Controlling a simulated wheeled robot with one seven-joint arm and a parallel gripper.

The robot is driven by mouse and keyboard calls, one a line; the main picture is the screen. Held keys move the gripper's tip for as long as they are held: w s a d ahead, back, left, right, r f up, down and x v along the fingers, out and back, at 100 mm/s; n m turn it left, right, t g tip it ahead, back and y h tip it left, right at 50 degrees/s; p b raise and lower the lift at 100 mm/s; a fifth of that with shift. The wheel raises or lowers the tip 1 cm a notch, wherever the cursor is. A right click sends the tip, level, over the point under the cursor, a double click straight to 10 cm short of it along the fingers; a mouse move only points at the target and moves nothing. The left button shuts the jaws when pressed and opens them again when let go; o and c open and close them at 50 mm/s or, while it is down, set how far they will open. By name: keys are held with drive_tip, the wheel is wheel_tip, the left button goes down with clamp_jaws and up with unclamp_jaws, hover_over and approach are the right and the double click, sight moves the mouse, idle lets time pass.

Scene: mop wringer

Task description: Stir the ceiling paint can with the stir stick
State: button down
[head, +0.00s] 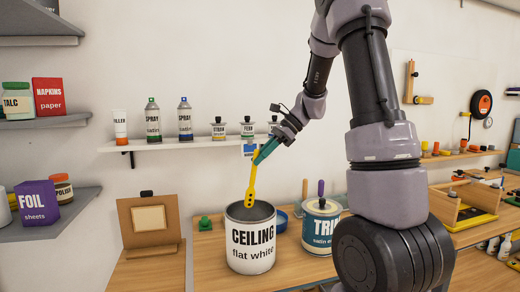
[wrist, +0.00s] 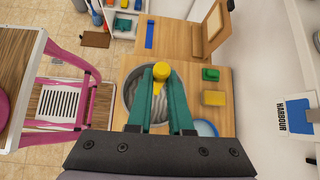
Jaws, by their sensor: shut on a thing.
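The ceiling paint can (head: 252,250) is white, labelled "CEILING flat white", and stands open and upright on the wooden bench. My gripper (head: 262,155), with teal fingers, is above the can, tilted, and shut on the yellow stir stick (head: 252,185). The stick hangs down almost upright, its holed lower end at the can's mouth; how far it reaches inside is hard to tell. In the wrist view my gripper (wrist: 161,75) holds the stick's yellow end (wrist: 160,69) over the can (wrist: 129,92), whose grey inside shows between the fingers.
A "TRIM" can (head: 321,232) with a purple handle above it stands close on the right. A blue lid (head: 282,221) lies behind, between the cans. A wooden stand (head: 150,232) is on the left. A shelf (head: 185,142) with spray cans hangs on the wall behind.

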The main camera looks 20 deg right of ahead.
wheel_tip(320, 180, down, 11)
idle(0.8)
drive_tip(key=shift+f, duration=0.1)
idle(0.4)
